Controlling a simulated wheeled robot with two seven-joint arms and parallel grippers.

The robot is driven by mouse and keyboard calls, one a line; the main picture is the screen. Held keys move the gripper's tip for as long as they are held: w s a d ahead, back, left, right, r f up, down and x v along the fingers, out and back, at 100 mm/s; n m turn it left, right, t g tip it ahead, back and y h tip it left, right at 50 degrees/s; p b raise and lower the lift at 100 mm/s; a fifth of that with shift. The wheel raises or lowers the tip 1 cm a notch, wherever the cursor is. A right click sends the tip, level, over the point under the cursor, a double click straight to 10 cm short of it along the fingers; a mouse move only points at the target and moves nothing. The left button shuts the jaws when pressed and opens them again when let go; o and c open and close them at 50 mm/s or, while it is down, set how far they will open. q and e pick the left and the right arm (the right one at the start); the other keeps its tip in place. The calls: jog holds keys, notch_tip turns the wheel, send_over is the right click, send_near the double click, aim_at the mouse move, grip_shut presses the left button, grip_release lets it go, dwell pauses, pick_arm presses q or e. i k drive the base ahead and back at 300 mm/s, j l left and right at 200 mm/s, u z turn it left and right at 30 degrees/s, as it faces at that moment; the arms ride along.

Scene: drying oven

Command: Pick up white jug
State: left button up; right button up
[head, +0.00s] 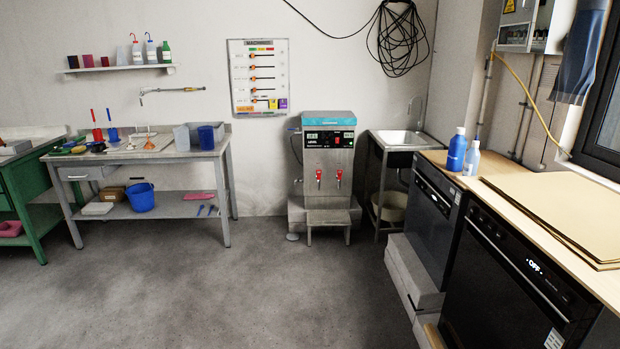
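A pale grey-white vessel (181,138), which looks like the white jug, stands upright near the right end of the grey metal workbench (150,153) at the left. A blue jug (206,138) stands just to its right, so close that I cannot tell whether they touch. The pale vessel's handle cannot be made out at this distance. Neither of my grippers shows in the head view.
A blue bucket (140,197) sits on the bench's lower shelf. A green bench (25,190) stands at far left. A metal water boiler (329,165) and sink (400,140) are at the back. An oven (510,285) lines the right. The grey floor (235,285) is clear.

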aim_at(181, 134)
jog(key=i, duration=2.35)
jog(key=i+z, duration=0.2)
jog(key=i, duration=0.2)
jog(key=i+j+z, duration=0.2)
jog(key=i, duration=0.25)
jog(key=u, duration=1.55)
